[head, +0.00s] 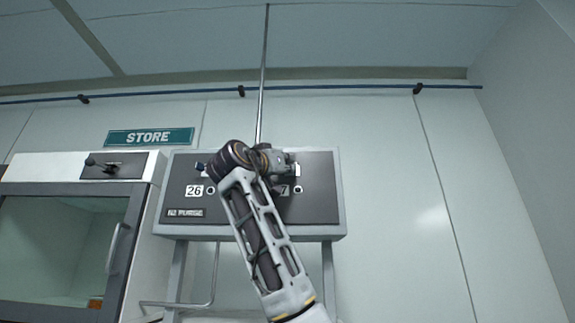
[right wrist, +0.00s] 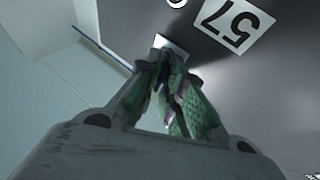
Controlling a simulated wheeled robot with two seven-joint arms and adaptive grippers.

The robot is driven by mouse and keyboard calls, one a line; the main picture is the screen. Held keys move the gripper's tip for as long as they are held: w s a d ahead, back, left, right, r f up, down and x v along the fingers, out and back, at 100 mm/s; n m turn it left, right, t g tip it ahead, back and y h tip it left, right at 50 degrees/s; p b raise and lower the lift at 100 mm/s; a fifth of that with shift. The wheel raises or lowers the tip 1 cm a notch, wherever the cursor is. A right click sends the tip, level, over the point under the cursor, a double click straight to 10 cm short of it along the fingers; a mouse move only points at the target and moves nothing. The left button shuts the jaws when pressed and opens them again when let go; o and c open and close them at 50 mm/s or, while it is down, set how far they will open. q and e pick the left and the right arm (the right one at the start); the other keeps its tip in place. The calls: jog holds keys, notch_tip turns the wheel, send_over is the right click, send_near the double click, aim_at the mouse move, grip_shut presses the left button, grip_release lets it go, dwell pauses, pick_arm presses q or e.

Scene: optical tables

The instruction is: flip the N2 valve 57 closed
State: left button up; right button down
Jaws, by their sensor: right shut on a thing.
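The N2 purge panel (head: 320,205) is a dark plate in a light frame on the far wall. In the right wrist view the 57 label (right wrist: 236,27) shows whole, tilted. There the green-padded fingers (right wrist: 175,85) are closed together on the handle of valve 57, mostly hidden between them. A pale metal piece of the valve (right wrist: 168,46) shows past the fingertips. The handle's angle cannot be told. My left gripper is out of view.
Valve 26 (head: 200,168), with a blue-tipped handle and its own label (head: 194,190), sits left of my wrist. A glass-fronted cabinet (head: 60,245) under the STORE sign (head: 150,137) stands left. A thin pipe (head: 262,80) rises behind the panel. Wall space at right is clear.

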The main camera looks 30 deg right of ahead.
jog(key=shift+g+h, duration=0.3)
dwell(0.4)
jog(key=c, duration=1.8)
grip_release()
jog(key=shift+w+a, duration=0.1)
jog(key=shift+v, duration=6)
